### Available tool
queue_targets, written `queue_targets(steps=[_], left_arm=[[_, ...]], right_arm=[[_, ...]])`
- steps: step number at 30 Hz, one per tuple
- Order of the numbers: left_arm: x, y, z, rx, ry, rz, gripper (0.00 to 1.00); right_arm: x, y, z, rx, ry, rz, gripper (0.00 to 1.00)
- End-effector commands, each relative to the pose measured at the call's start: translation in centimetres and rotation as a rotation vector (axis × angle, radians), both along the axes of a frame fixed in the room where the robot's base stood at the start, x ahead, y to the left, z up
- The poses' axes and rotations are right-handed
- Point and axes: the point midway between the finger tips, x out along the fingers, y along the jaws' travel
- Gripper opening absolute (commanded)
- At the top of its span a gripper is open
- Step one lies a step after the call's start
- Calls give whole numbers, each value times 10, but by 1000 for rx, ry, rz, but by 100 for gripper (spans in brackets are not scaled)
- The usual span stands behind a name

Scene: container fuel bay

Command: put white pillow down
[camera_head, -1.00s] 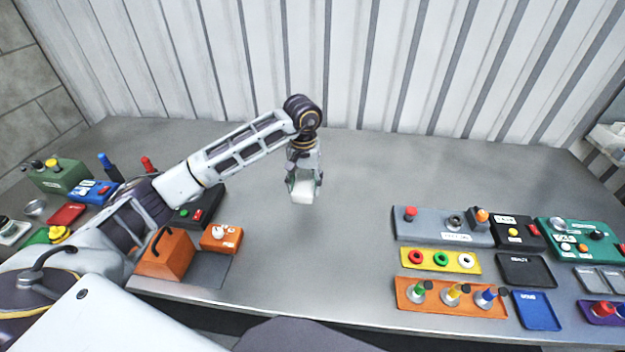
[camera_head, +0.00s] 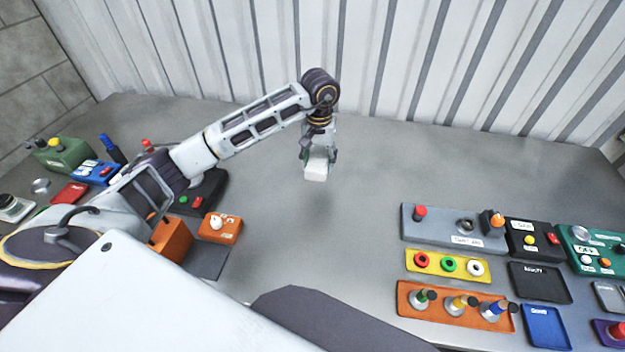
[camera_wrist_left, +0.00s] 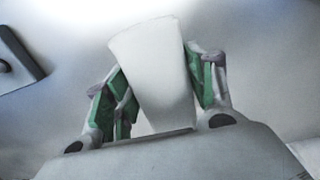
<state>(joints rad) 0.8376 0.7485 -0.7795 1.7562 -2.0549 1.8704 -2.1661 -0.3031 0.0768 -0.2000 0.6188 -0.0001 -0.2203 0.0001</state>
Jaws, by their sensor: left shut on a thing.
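The white pillow (camera_head: 316,172) is a small white block held at the end of my left arm, over the bare middle of the grey table (camera_head: 300,235). My left gripper (camera_head: 319,156) is shut on it and points down. In the left wrist view the pillow (camera_wrist_left: 155,70) stands between the green finger pads of the left gripper (camera_wrist_left: 160,90), tilted a little. A faint dark shading lies on the table below it; I cannot tell how large the gap is. My right gripper is not in view.
An orange tray (camera_head: 408,294), a yellow tray with rings (camera_head: 410,261) and a grey panel (camera_head: 440,228) stand at the right. An orange box (camera_head: 172,238) and a black control box (camera_head: 215,183) stand at the left. The ribbed wall (camera_head: 400,60) closes the back. The table's middle is clear.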

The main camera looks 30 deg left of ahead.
Motion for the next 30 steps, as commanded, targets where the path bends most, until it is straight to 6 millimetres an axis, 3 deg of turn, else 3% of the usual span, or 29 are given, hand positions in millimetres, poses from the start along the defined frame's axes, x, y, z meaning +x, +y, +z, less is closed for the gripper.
queue_targets(steps=[5, 18, 30], left_arm=[[0, 0, -8, 0, 1, 0, 31], [0, 0, -56, -1, 2, 1, 31], [0, 0, -62, -1, 0, 0, 31]], right_arm=[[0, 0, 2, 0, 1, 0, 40], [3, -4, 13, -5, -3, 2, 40], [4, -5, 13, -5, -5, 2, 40]])
